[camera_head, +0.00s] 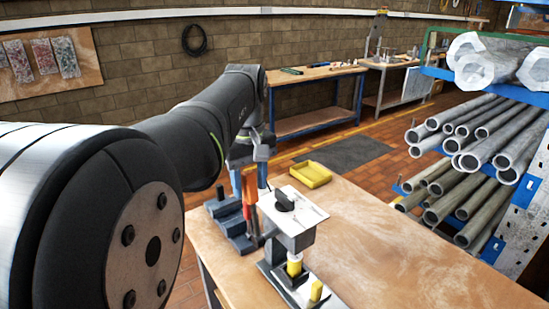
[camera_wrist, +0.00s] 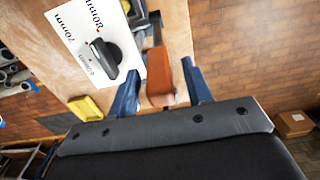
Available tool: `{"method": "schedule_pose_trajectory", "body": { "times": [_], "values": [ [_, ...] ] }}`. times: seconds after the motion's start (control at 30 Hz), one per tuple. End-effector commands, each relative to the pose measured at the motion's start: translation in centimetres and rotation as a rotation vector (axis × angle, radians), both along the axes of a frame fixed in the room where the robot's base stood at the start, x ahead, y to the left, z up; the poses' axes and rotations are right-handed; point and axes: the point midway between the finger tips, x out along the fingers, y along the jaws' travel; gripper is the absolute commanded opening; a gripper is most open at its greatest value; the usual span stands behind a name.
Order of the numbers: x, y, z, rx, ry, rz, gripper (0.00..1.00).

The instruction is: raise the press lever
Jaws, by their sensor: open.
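The press (camera_head: 293,240) stands on the wooden bench, with a white top plate (camera_head: 312,213) carrying a black knob (camera_head: 284,201). Its orange lever handle (camera_head: 250,198) is beside the plate on the left. The wrist view shows the orange handle (camera_wrist: 160,82) between my gripper's two blue fingers. My gripper (camera_wrist: 161,70) is open, one finger on each side of the handle, with a visible gap to each. In the head view my gripper (camera_head: 249,180) is at the handle's upper end. The lever's lower end is partly hidden by the press.
A dark stepped block (camera_head: 230,222) stands left of the press. A yellow tray (camera_head: 310,174) lies behind the press. The bench top (camera_head: 400,240) is clear to the right. A rack of metal pipes (camera_head: 475,140) stands at the far right.

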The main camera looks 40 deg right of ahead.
Motion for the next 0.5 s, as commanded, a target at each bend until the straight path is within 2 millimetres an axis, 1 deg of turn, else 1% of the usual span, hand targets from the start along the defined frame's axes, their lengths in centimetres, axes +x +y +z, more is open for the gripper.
{"method": "schedule_pose_trajectory", "body": {
  "times": [0.03, 0.1, 0.23, 0.5],
  "values": [
    [-0.1, 0.0, -1.1, 0.003, 0.003, 0.000, 0.45],
    [-0.3, 0.0, -2.1, 0.001, -0.011, -0.002, 0.45],
    [-1.9, 0.0, -1.8, -0.002, -0.118, -0.007, 0.45],
    [-4.5, 0.0, -1.9, -0.001, -0.305, -0.007, 0.45]
  ]
}}
